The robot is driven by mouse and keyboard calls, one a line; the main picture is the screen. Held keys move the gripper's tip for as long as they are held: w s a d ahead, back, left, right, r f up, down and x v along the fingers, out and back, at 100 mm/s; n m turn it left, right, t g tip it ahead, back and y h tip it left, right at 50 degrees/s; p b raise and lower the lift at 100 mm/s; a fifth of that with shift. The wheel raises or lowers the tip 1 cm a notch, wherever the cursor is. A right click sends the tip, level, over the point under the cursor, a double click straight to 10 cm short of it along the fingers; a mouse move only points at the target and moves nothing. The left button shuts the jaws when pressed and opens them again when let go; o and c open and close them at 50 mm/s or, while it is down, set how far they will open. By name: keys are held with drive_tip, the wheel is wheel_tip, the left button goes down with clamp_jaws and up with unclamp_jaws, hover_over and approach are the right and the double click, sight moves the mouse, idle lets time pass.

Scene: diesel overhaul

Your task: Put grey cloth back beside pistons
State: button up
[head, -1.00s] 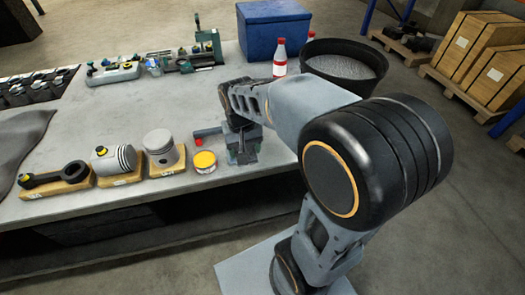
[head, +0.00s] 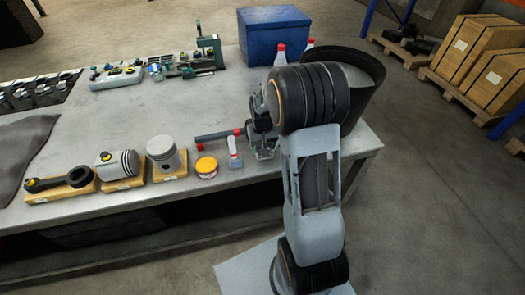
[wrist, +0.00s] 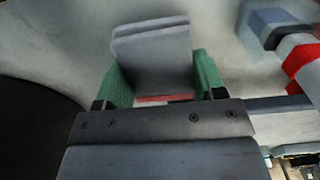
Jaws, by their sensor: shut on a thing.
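In the wrist view, the grey folded cloth (wrist: 155,55) stands between the green fingers of my gripper (wrist: 157,85), which is shut on it. In the head view my gripper (head: 264,148) is over the right part of the bench, partly behind my arm, and the cloth cannot be made out there. Two grey pistons, one lying (head: 118,164) and one upright (head: 162,147), rest on wooden blocks near the front edge, left of my gripper. A dark connecting rod (head: 58,180) lies on another block at their left.
A yellow-and-orange tin (head: 206,167), a white-and-red item (head: 234,152) and a dark bar with red ends (head: 215,135) lie between pistons and gripper. A black bucket (head: 362,75) and blue box (head: 272,35) stand behind. The bench (head: 110,115) is clear mid-left.

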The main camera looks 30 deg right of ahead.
drive_tip(key=shift+w+d+f, duration=0.1)
drive_tip(key=shift+f, duration=1.55)
drive_tip(key=shift+f, duration=0.1)
drive_tip(key=shift+f, duration=0.15)
drive_tip(key=o, duration=0.9)
wheel_tip(320, 180, up, 12)
drive_tip(key=shift+f+b, duration=0.15)
drive_tip(key=shift+b, duration=0.15)
drive_tip(key=shift+s+a+r, duration=0.25)
drive_tip(key=shift+a+r, duration=0.05)
drive_tip(key=shift+r, duration=0.25)
drive_tip(key=shift+s+a+r, duration=0.2)
drive_tip(key=shift+a+r, duration=0.05)
drive_tip(key=shift+r, duration=0.25)
drive_tip(key=s+a+r+n+t, duration=0.1)
drive_tip(key=s+a+r+t, duration=0.1)
drive_tip(key=s, duration=0.5)
drive_tip(key=s+a+r+n+t, duration=0.1)
drive_tip(key=s+a+r+t, duration=0.1)
drive_tip(key=s+a, duration=0.4)
drive_tip(key=shift+s+a+r, duration=0.3)
drive_tip(key=shift+s+r, duration=0.6)
drive_tip(key=shift+s, duration=0.35)
